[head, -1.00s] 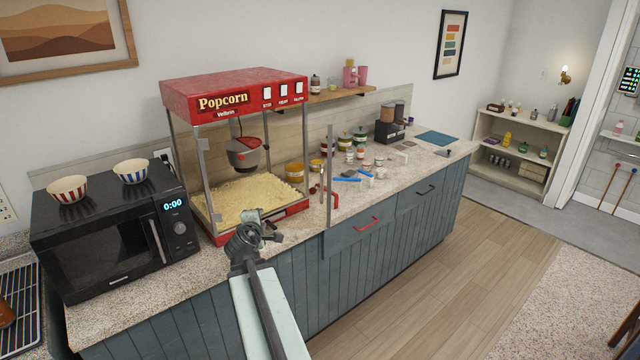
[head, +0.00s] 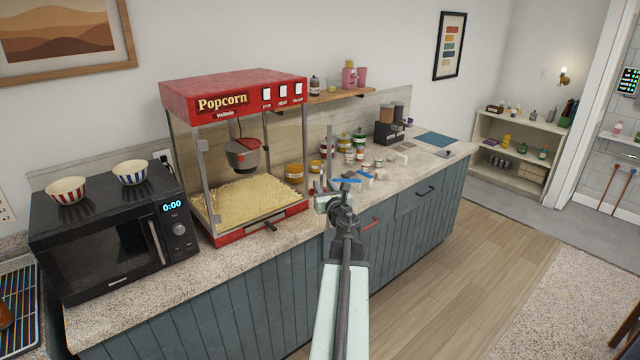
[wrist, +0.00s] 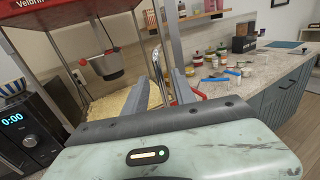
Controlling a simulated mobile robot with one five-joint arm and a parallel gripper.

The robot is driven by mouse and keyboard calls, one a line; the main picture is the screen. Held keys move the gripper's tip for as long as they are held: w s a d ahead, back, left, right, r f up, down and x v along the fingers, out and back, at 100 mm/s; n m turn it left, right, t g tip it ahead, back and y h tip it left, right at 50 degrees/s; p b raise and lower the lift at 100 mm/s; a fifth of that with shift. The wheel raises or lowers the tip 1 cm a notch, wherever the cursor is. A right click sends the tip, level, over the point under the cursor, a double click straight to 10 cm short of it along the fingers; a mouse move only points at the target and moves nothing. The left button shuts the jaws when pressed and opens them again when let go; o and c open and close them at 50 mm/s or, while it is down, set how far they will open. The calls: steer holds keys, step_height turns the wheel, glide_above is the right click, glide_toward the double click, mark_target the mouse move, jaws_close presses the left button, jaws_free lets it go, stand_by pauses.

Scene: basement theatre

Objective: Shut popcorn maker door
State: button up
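The red popcorn maker (head: 232,95) stands on the counter, with popcorn inside and its front uncovered. Its clear door hangs swung outward to the right; the grey edge strip (head: 330,145) rises behind my gripper. A bit of red (wrist: 198,94), likely the handle, shows beside the right finger. Contact cannot be told.
A black microwave (head: 115,235) with two striped bowls on top stands at left. Several jars (head: 358,140) and blue utensils (head: 345,180) lie on the counter (head: 400,170) to the right. The wooden floor in front is clear.

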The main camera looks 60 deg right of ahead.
mark_target(321, 182)
steer(key=x, duration=0.3)
steer(key=shift+w+d, duration=0.1)
jaws_close()
stand_by(1.3)
